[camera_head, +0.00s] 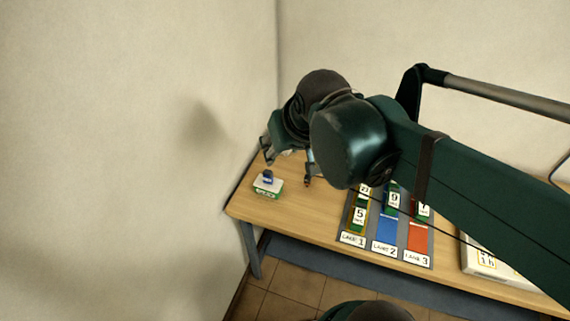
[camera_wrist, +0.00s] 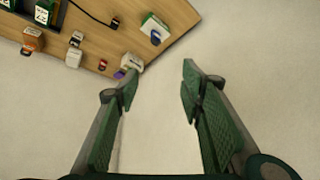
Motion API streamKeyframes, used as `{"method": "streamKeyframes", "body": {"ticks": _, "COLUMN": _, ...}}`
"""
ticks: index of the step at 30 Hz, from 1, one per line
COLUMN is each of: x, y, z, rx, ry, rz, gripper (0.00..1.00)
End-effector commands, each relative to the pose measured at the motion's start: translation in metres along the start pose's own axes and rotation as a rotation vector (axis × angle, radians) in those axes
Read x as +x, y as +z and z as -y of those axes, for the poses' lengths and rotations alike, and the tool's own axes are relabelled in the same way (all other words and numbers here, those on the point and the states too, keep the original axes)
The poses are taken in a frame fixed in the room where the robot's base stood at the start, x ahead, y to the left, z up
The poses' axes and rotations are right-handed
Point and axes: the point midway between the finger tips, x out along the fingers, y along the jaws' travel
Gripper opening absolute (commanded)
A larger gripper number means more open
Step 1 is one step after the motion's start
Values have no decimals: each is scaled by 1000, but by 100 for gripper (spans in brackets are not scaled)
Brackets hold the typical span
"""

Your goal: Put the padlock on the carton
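A small white and green box, which looks like the carton (camera_head: 272,191), stands near the left end of the table. A small dark blue object, which looks like the padlock (camera_head: 268,175), rests on its top. In the wrist view the carton (camera_wrist: 151,23) is at the top centre, with the blue padlock (camera_wrist: 155,38) on it. The padlock is too small to make out its shackle. My gripper (camera_head: 287,169) is above the table, by the carton. In the wrist view my gripper (camera_wrist: 158,88) has its fingers wide apart, with nothing between them.
The wooden table (camera_head: 300,222) meets walls behind and at left. A lane board (camera_head: 387,250) holds numbered blocks. The wrist view shows a white box (camera_wrist: 132,61), a red item (camera_wrist: 103,64), an orange and white item (camera_wrist: 33,40) and a black plug-like item (camera_wrist: 115,23).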

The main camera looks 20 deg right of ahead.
Motion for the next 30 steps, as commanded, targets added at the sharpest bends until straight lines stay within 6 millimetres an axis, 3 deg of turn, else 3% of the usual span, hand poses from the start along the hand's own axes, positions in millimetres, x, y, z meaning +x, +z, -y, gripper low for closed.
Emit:
{"method": "streamKeyframes", "body": {"ticks": 6, "x": -5, "y": 31, "z": 4, "rx": -52, "ry": -9, "rz": -42, "gripper": 39}}
{"method": "streamKeyframes", "body": {"ticks": 12, "x": -6, "y": 45, "z": 6, "rx": -77, "ry": -14, "rz": -63, "gripper": 39}}
{"method": "streamKeyframes", "body": {"ticks": 30, "x": -1, "y": 50, "z": 6, "rx": -83, "ry": -14, "rz": -68, "gripper": 39}}
